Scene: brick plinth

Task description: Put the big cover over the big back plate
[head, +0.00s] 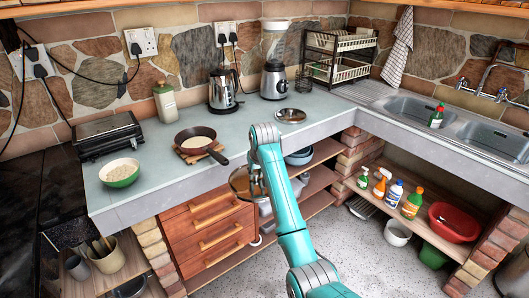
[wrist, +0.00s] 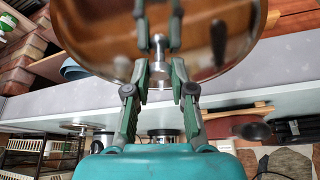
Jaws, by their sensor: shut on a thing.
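My gripper (head: 257,188) is at the front of the counter, below its top edge. In the wrist view, the gripper (wrist: 159,62) is shut on the knob of a big round shiny metal cover (wrist: 100,45). The cover also shows in the head view (head: 239,183), partly hidden by my arm, in front of the drawers and lower shelves. A smaller shiny round metal disc (head: 290,115), perhaps another cover, lies on the counter. A black glossy cooker-like surface (head: 62,190) is at the far left; I cannot make out any plate on it.
A frying pan (head: 196,142) on a wooden board, a green bowl (head: 120,172), a black grill (head: 107,135), a kettle (head: 223,90) and a blender (head: 274,65) stand on the grey counter (head: 165,185). Its front edge runs just above the cover. Shelves and brick pillars are below.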

